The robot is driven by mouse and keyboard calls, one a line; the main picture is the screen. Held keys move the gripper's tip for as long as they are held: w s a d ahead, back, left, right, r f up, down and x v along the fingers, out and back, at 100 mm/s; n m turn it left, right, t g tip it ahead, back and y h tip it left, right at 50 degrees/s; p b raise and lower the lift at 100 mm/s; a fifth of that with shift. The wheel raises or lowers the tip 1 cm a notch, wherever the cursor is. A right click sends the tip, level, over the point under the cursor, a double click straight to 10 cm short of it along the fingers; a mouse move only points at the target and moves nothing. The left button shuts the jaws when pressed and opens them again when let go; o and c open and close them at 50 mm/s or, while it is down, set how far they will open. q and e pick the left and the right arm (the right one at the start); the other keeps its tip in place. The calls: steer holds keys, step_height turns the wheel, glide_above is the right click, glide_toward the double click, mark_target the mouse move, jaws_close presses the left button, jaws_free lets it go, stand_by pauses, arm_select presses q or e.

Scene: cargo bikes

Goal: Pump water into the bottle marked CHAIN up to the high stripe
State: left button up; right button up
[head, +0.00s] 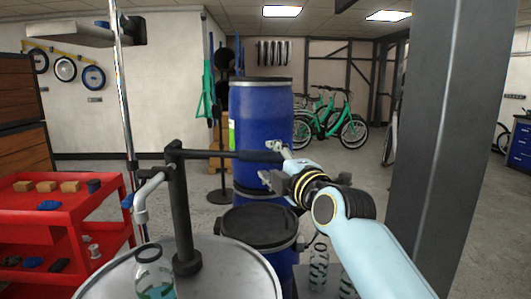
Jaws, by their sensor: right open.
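A black hand pump (178,210) stands on a pale drum lid (215,255), with a grey spout (141,212) bending down on its left. A clear bottle (154,268) stands below the spout, cut by the bottom edge. Teal shows low in it; I cannot tell water from stripe, and no marking is readable. The pump's dark lever (225,155) reaches right, roughly level. My right gripper (273,163) is open at the lever's end, one finger above and one below it; I cannot tell whether they touch. My left gripper is not in view.
More striped bottles (318,264) stand low right, partly behind my right arm. A black-lidded blue drum (258,226) and a taller blue drum (264,110) stand behind the pump. A red cart (62,222) is at left. A grey pillar (436,130) rises at right.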

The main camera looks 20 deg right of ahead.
mark_target(269, 159)
steer(key=shift+w+a, duration=0.2)
steer(key=shift+w, duration=1.7)
jaws_close()
